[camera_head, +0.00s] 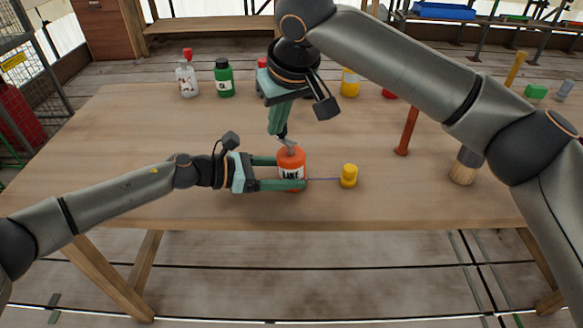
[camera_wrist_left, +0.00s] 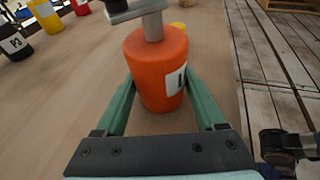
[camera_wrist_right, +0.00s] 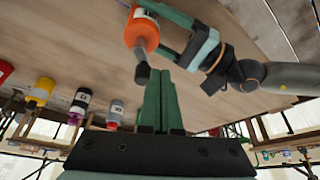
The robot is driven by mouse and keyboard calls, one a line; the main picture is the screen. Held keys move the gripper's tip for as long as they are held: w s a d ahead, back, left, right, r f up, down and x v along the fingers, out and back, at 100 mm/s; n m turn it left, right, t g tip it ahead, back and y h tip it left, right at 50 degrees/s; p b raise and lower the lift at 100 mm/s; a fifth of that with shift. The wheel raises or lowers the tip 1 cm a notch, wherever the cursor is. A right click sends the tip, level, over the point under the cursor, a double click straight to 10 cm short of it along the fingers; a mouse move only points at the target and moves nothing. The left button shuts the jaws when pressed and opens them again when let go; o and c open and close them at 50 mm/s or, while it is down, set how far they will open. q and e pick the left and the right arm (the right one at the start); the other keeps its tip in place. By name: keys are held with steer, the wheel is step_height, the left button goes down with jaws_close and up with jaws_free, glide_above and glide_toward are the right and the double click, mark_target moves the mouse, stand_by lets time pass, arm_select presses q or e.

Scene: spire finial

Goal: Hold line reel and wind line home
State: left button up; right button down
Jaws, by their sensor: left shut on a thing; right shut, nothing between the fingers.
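The orange line reel (camera_head: 291,160) with a white LINE label stands upright on the wooden table. My left gripper (camera_head: 291,173) is shut around its body from the left; in the left wrist view its green fingers clasp both sides of the reel (camera_wrist_left: 155,60). A grey crank (camera_wrist_left: 152,24) sits on top of the reel. A thin purple line (camera_head: 322,179) runs from the reel to a small yellow piece (camera_head: 348,176) on the table to the right. My right gripper (camera_head: 281,135) is shut and empty, pointing down beside the crank; contact is unclear.
A white bottle (camera_head: 187,80), green bottle (camera_head: 223,78) and yellow bottle (camera_head: 350,83) stand along the table's back. A red-brown post (camera_head: 407,130) and a wooden-handled tool (camera_head: 464,168) are at the right. The table's left and front right are clear.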

mark_target(279, 154)
steer(key=shift+f, duration=0.1)
steer(key=shift+f, duration=1.4)
steer(key=shift+w, duration=0.2)
steer(key=shift+w+d, duration=0.1)
steer(key=shift+w, duration=0.5)
steer(key=shift+w, duration=0.35)
steer(key=shift+w+d, duration=0.2)
steer(key=shift+w, duration=0.7)
stand_by(0.6)
steer(key=shift+w+d, duration=0.1)
steer(key=shift+w, duration=0.05)
stand_by(0.5)
